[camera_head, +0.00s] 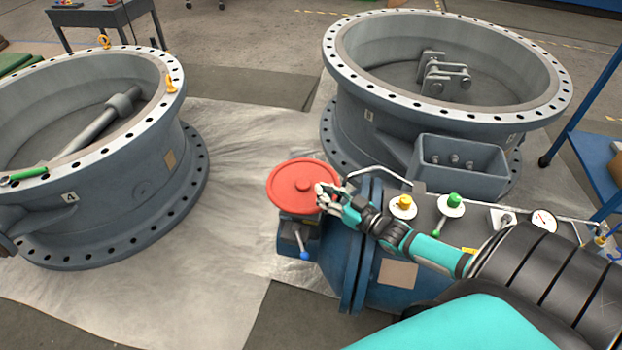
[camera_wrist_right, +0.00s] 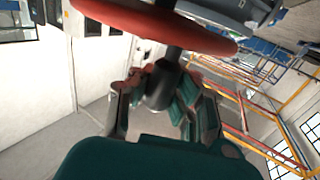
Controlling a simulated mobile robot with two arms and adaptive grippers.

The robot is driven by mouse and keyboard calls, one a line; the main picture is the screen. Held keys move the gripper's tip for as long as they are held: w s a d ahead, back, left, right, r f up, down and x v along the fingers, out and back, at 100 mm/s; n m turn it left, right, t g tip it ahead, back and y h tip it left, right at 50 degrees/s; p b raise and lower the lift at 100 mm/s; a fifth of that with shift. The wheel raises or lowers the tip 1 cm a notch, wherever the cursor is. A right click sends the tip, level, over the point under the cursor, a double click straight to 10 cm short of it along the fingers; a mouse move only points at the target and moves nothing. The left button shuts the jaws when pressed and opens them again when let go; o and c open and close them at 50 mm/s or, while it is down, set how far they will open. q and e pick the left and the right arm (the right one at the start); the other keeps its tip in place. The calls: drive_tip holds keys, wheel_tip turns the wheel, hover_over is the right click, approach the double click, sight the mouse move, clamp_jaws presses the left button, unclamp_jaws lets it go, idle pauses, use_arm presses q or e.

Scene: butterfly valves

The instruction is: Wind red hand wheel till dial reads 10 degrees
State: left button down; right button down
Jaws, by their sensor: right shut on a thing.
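The red hand wheel (camera_head: 290,180) lies roughly flat on the blue valve gear, near the middle of the head view. It also shows across the top of the right wrist view (camera_wrist_right: 205,32). My right gripper (camera_head: 326,196) is at the wheel's right rim. In the wrist view its fingers (camera_wrist_right: 160,90) are shut around a dark handle (camera_wrist_right: 163,82) that joins the wheel. A round white dial (camera_head: 543,219) with a red mark is at the right; its reading is too small to tell. My left gripper is not in view.
Two large grey flanged valve rings stand at left (camera_head: 140,190) and back right (camera_head: 360,125). Green and yellow knobs (camera_head: 453,201) sit on the panel beside my right arm. A blue frame (camera_head: 590,140) is at right. Pale sheeting (camera_head: 240,150) lies clear between the rings.

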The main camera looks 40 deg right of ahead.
drive_tip(key=shift+s+d+f, duration=0.25)
drive_tip(key=shift+f, duration=0.1)
drive_tip(key=c, duration=1.9)
unclamp_jaws()
drive_tip(key=o, duration=0.5)
drive_tip(key=shift+s+d+r, duration=0.25)
drive_tip(key=shift+s+d, duration=0.05)
drive_tip(key=shift+s, duration=0.2)
drive_tip(key=shift+o, duration=1.1)
drive_tip(key=shift+s, duration=0.1)
drive_tip(key=shift+o, duration=0.4)
drive_tip(key=shift+w+a, duration=0.15)
drive_tip(key=shift+w, duration=0.15)
drive_tip(key=shift+r, duration=0.2)
wheel_tip(320, 180, up, 10)
drive_tip(key=shift+f, duration=0.15)
